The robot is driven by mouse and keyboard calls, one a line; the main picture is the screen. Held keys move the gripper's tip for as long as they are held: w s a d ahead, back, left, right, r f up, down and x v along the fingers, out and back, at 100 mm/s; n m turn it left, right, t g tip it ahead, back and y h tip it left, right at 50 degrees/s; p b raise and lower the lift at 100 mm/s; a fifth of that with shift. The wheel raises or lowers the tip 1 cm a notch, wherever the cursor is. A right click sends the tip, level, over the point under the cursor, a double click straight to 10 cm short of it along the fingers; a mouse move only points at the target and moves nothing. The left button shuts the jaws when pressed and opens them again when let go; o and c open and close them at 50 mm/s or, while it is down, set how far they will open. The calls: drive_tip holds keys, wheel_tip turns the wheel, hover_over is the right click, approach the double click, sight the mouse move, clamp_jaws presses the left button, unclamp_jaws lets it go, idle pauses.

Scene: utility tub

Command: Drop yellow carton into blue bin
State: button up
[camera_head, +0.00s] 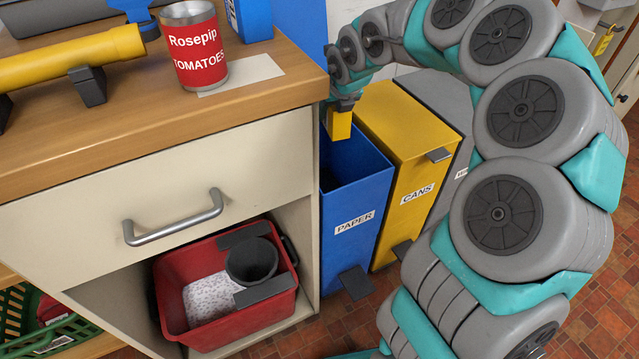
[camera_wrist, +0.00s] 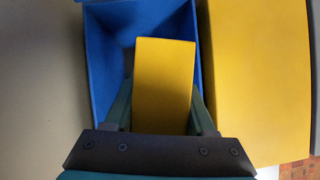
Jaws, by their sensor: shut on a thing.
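The yellow carton (camera_wrist: 164,84) is held between the two fingers of my gripper (camera_wrist: 162,105) in the wrist view. In the head view the carton (camera_head: 340,124) shows small below my gripper (camera_head: 343,104), above the open mouth of the blue bin. The blue bin (camera_head: 354,206) is labelled PAPER and stands open on the floor beside the counter. In the wrist view the bin's blue wall (camera_wrist: 103,68) surrounds the carton on the left and far side. The bin's bottom is mostly hidden by the carton and dark shade.
A yellow bin (camera_head: 416,140) labelled CANS, with its lid shut, stands right of the blue bin. A grey bin (camera_head: 450,98) stands beyond it. The counter (camera_head: 130,120) at left holds a red can (camera_head: 194,50). A red tub (camera_head: 240,317) sits under the drawer.

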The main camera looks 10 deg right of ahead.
drive_tip(key=shift+f+b, duration=0.5)
drive_tip(key=shift+f, duration=0.4)
drive_tip(key=o, duration=1.4)
drive_tip(key=shift+r, duration=0.15)
drive_tip(key=shift+v, duration=3.8)
